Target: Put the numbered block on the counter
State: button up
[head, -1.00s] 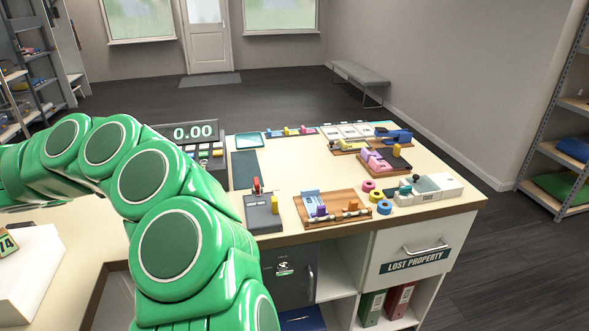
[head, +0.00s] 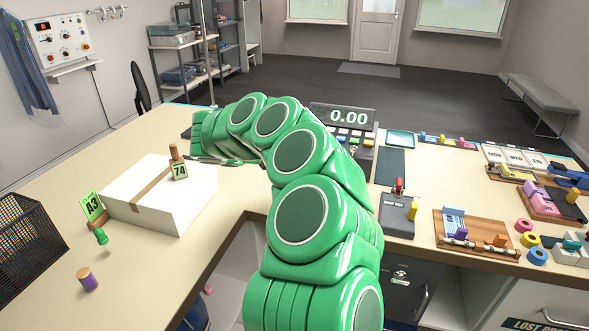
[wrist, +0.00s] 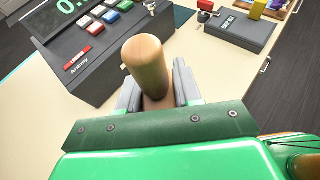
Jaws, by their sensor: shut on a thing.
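The numbered block (head: 180,171), with a yellow-green face marked 74 and a wooden knob on top, shows in the head view over the white box (head: 180,212). I cannot tell whether it touches the box. My gripper (head: 192,158) reaches it from the right, partly hidden behind my green arm. In the wrist view my gripper (wrist: 160,98) is shut on a rounded wooden handle (wrist: 146,62), which fits that knob. The handle hides what is below it. The cream counter (head: 52,180) runs around the box, with a bare part left of it.
A green card marked A3 (head: 92,206), a green peg (head: 101,237) and a purple-and-wood peg (head: 87,279) are left of the box. A black mesh basket (head: 25,245) stands at the left edge. The cash register (head: 342,118) and a grey lever box (head: 397,214) are to the right.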

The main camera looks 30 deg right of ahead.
jog(key=shift+w+d+f, duration=0.6)
jog(key=shift+w+f, duration=0.8)
jog(key=shift+w, duration=0.35)
jog(key=shift+w+d+f, duration=0.6)
jog(key=shift+w+f, duration=0.75)
jog(key=shift+w, duration=0.45)
jog(key=shift+w+d+f, duration=0.6)
jog(key=shift+w+f, duration=0.8)
jog(key=shift+w, duration=0.35)
jog(key=shift+f, duration=0.1)
jog(key=shift+w+f, duration=0.15)
jog(key=shift+w, duration=0.05)
jog(key=shift+f, duration=1.65)
jog(key=shift+f, duration=0.1)
jog(key=o, duration=1)
